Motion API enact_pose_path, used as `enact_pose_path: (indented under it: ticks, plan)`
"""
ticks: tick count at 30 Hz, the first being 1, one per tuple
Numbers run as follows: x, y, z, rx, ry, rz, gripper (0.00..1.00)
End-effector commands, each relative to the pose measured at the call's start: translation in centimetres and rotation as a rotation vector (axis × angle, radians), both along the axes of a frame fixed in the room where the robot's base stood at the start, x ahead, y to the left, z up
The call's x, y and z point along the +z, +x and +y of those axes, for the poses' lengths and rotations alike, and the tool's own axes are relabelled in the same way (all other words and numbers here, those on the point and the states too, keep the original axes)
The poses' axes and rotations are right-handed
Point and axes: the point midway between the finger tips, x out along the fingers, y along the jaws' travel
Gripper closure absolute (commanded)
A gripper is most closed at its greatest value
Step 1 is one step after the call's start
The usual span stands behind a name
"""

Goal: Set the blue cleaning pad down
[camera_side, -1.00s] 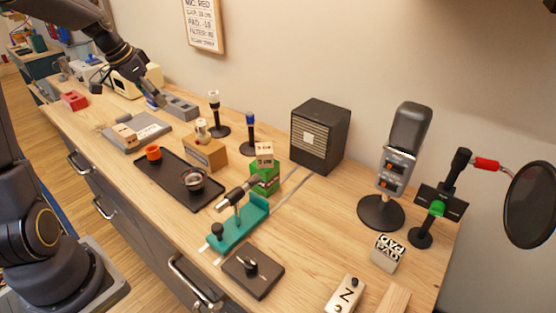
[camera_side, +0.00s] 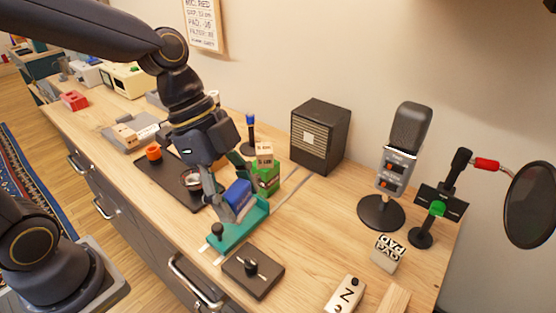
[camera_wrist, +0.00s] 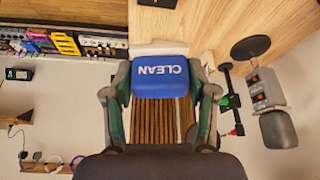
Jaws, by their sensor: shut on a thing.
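The blue cleaning pad (camera_side: 238,193) is held between the fingers of my gripper (camera_side: 240,196), over the teal stand (camera_side: 241,228) near the front of the bench. In the wrist view the pad (camera_wrist: 160,76) shows white "CLEAN" lettering, with a finger of my gripper (camera_wrist: 160,92) on each side of it. A brown slatted surface shows just below the pad there. My gripper hides the upper part of the stand. I cannot tell whether the pad touches the stand.
A green block (camera_side: 267,180) stands close behind the pad. A dark switch box (camera_side: 252,275) sits in front. Bare wood lies right of the stand.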

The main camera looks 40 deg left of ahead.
Motion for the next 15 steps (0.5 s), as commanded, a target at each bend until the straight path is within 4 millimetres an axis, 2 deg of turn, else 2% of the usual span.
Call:
enact_pose_path:
  ticks: [3,9,15]
  plan:
    - [-0.4,-2.8,-1.9,-0.103,0.007,-0.002,0.77]
    - [-0.9,-6.1,-3.5,-0.22,0.014,-0.004,0.77]
    - [-4.0,-6.0,-3.4,-0.216,0.014,0.004,0.77]
